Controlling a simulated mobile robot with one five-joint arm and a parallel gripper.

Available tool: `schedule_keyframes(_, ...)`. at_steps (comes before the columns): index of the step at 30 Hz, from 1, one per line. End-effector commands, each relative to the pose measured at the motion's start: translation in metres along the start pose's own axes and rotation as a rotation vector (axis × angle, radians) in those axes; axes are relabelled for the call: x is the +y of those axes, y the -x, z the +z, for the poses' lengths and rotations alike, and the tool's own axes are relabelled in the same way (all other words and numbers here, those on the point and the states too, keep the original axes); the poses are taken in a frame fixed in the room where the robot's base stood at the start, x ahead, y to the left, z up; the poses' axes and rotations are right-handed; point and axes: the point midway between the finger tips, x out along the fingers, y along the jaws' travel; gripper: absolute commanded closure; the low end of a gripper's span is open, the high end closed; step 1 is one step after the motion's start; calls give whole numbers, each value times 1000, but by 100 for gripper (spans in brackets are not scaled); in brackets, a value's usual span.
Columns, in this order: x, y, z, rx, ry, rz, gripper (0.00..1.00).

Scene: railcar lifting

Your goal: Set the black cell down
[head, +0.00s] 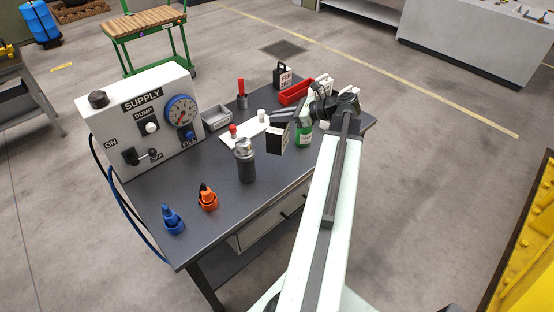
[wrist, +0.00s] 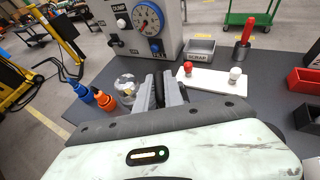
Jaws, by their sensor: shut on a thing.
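A second black block with a white label (head: 283,77) stands at the bench's back edge.
A white plate with red and white knobs (head: 245,129), a scrap tray (head: 216,118) and a red tray (head: 296,93) lie behind. The front bench area is mostly clear.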

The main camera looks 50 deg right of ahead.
Motion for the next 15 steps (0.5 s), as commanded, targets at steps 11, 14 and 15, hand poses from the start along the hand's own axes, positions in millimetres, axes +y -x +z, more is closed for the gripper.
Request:
schedule_keyframes(11, -45, -25, -3, -7, -44, -104, 100)
schedule_keyframes(14, -46, -26, -3, -7, -45, -105, 100)
schedule_keyframes(15, -46, -26, -5, -7, -45, -105, 100)
